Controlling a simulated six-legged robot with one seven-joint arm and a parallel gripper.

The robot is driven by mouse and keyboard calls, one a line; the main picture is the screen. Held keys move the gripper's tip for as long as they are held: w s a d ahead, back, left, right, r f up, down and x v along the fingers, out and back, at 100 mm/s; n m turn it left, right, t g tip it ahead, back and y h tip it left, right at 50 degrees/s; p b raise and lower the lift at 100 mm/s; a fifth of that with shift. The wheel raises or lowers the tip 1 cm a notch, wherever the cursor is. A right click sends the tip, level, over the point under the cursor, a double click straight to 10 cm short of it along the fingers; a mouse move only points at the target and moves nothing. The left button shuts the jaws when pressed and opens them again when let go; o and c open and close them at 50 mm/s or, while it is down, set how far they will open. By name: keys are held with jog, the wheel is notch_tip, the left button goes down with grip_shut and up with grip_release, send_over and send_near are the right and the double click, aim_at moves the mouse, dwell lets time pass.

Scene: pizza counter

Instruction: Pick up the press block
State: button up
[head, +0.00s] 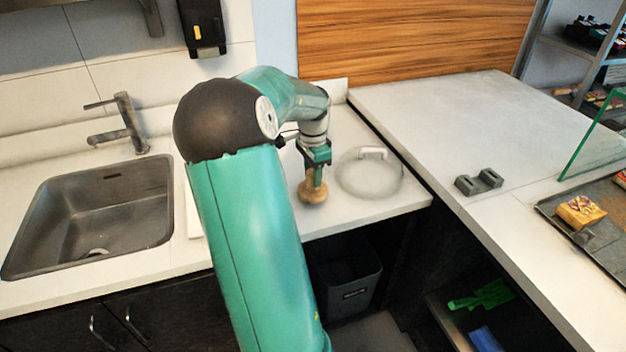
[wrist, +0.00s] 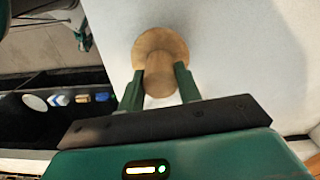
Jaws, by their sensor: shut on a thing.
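The press block (head: 312,194) is a light wooden piece with a round, wider base and a narrower handle. In the head view it is upright at the counter's right part, below my gripper (head: 317,168). I cannot tell whether its base touches the counter. In the wrist view the press block (wrist: 160,45) is between the two green fingers of my gripper (wrist: 159,75), which is shut on its handle. The fingers hide the sides of the handle.
A round translucent lid (head: 369,180) with a white handle lies just right of the press block. A sink (head: 95,215) is at the left. A dark bin (head: 345,280) stands below the counter. A grey two-part block (head: 479,182) sits on the right counter, which is mostly clear.

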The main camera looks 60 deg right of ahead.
jog(key=s+a+r, duration=0.9)
jog(key=s+r, duration=0.1)
jog(key=shift+s+a+r, duration=0.15)
jog(key=shift+a+r, duration=0.05)
jog(key=shift+r, duration=0.1)
